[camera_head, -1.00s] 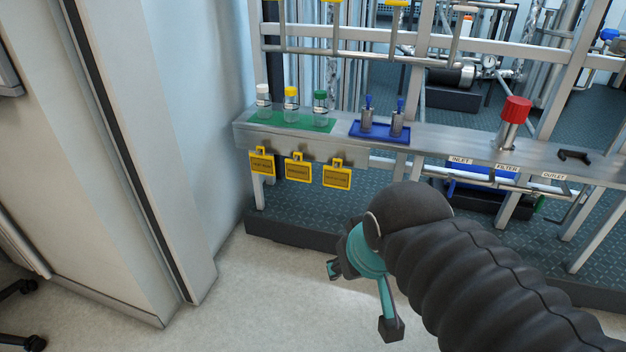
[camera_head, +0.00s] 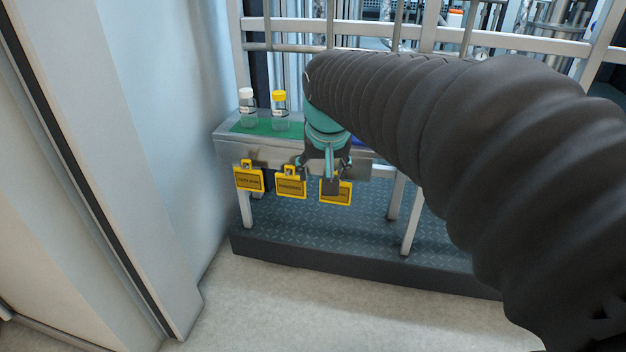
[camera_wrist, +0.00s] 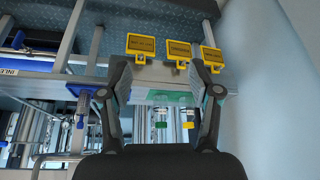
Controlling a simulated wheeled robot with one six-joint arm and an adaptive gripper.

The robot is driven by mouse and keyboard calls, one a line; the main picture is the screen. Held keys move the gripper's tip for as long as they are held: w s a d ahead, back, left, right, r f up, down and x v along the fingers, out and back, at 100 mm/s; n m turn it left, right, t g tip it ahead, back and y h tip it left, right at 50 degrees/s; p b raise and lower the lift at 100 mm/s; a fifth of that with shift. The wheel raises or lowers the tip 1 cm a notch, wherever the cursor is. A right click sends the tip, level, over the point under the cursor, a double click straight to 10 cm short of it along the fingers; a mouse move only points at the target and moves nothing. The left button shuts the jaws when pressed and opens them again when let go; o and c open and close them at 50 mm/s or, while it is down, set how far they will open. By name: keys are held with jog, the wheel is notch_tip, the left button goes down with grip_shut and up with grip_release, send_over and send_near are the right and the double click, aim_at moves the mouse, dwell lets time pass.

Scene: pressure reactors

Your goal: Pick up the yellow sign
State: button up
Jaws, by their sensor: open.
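Three yellow signs hang in a row from the front edge of the metal shelf (camera_head: 232,150): a left sign (camera_head: 249,179), a middle sign (camera_head: 290,186) and a right sign (camera_head: 336,197). Their lettering is too small to read. My gripper (camera_head: 321,178) is in front of the shelf, between the middle and right signs in the picture, and partly covers the right one. In the wrist view, which is upside down, my gripper (camera_wrist: 166,84) is open with nothing between its fingers, and the signs (camera_wrist: 140,46) hang beyond the fingertips.
A white-capped vial (camera_head: 247,108) and a yellow-capped vial (camera_head: 280,110) stand on a green mat (camera_head: 245,128). A pale wall and cabinet (camera_head: 110,120) close off the left side. The floor (camera_head: 270,305) in front is clear. My arm hides the shelf's right part.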

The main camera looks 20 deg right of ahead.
jog(key=w+d+f+m+b, duration=0.1)
jog(key=w+d+f, duration=0.15)
jog(key=w, duration=0.25)
jog(key=w+d+f+m+g+h+b, duration=0.1)
jog(key=w+d+f, duration=0.1)
jog(key=w+d, duration=0.3)
jog(key=w+d+f+m+b, duration=0.1)
jog(key=w+d+f, duration=0.1)
jog(key=w, duration=0.4)
jog(key=b, duration=0.1)
send_over(335, 175)
jog(key=s+a, duration=0.1)
jog(key=s, duration=0.2)
notch_tip(335, 175, down, 8)
jog(key=shift+w+b+x, duration=0.2)
jog(key=shift+x, duration=1.2)
jog(key=shift+w+b+x, duration=0.15)
jog(key=shift+w+x, duration=0.05)
jog(key=shift+x, duration=1.15)
jog(key=shift+r, duration=0.15)
grip_shut()
